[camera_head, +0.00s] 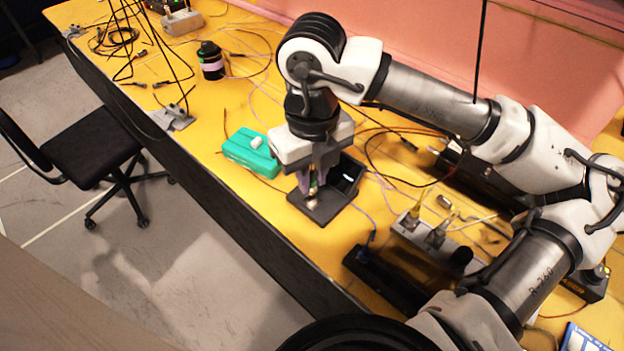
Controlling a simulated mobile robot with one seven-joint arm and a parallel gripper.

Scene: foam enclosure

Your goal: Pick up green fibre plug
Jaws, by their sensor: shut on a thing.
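My gripper (314,184) points down over a small black stand (325,209) on the yellow table. Its fingers are shut on a small plug (313,187) that looks greenish at the top, with a pale, metallic lower end. The plug is upright between the fingertips, just at the stand's flat base. I cannot tell whether its lower end touches the base. The fingers hide part of the plug.
A teal box (250,153) lies left of my gripper. A grey power strip (426,238) and a black device (383,280) are on the right. Loose cables cross the yellow table (215,110). A black bottle (211,60) stands farther back. A black chair (85,150) stands beside the table.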

